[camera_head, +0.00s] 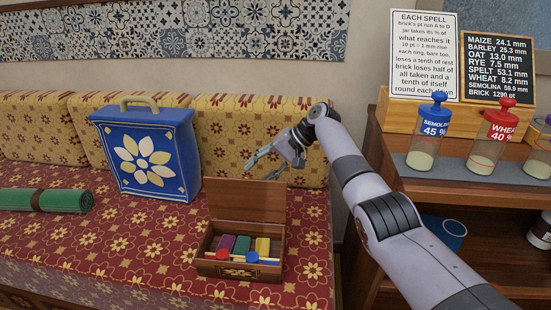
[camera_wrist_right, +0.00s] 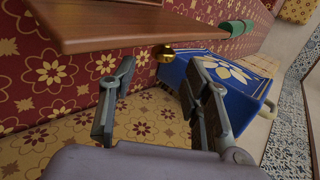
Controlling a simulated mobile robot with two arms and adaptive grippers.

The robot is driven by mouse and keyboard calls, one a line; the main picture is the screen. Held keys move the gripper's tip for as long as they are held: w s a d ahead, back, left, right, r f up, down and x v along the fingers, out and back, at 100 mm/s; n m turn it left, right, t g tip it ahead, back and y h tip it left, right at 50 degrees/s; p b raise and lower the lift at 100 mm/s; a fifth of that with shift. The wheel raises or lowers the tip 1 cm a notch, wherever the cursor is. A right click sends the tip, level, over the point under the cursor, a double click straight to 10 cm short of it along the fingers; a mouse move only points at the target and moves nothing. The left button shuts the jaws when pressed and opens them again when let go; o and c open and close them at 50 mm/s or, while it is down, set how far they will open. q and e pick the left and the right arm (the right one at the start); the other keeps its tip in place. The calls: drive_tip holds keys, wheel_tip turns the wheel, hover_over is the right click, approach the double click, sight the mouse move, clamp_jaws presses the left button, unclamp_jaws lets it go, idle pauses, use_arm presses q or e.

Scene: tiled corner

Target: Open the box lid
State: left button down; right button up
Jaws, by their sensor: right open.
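The small wooden box (camera_head: 210,268) sits on the red patterned bench seat. Its lid (camera_head: 247,200) stands raised, about upright, at the back edge. Coloured blocks and sticks show inside the box. In the right wrist view the brown lid (camera_wrist_right: 140,30) crosses the top, with a round brass knob (camera_wrist_right: 165,53) at its edge. My right gripper (camera_head: 265,163) is above and behind the lid, open and empty. In the wrist view its fingers (camera_wrist_right: 163,75) are spread either side of the knob's line, apart from it. My left gripper is in neither view.
A blue case (camera_head: 180,150) with a flower stands on the bench left of the lid. A green roll (camera_head: 45,200) lies further left. Cushions line the back. A wooden shelf (camera_head: 480,188) with jars and signs stands at the right.

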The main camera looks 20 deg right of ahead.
drive_tip(key=v, duration=0.6)
drive_tip(key=shift+d+r, duration=0.15)
drive_tip(key=shift+d, duration=0.05)
drive_tip(key=shift+s, duration=0.1)
